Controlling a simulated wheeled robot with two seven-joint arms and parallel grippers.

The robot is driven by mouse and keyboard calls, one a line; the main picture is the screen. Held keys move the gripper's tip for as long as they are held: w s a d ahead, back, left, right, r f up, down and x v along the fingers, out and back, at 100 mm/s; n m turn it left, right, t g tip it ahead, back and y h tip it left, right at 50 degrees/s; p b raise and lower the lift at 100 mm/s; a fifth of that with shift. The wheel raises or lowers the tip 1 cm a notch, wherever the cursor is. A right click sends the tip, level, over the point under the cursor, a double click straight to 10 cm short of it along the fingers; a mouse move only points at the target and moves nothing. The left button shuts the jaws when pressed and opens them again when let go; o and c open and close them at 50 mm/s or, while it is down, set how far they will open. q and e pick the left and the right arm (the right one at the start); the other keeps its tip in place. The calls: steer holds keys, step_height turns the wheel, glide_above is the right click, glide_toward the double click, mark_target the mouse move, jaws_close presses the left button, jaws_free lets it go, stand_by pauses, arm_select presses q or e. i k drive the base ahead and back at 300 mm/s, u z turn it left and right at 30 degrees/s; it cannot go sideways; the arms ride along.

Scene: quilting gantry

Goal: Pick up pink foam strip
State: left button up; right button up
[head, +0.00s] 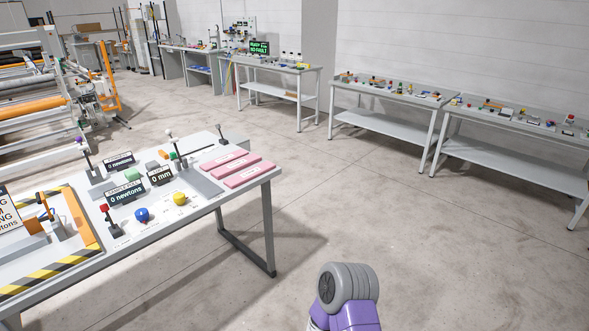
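Several pink foam strips (236,167) lie side by side on the right end of the grey table (262,182) at the left. They lie flat beside a grey plate and carry small pale labels. Part of one of my arms, grey and purple, shows at the bottom centre, apart from the table. Neither gripper shows in the head view.
The near table also holds blue (141,214) and yellow (180,198) knobs, joystick levers, black displays (124,194) and a striped-edged panel. More workbenches (392,96) line the back wall. Rollers of a machine (30,105) stand at far left. The floor right of the table is clear.

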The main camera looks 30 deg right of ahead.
mark_target(239, 179)
steer(key=z, duration=0.9)
steer(key=i, duration=1.2)
steer(key=u, duration=0.55)
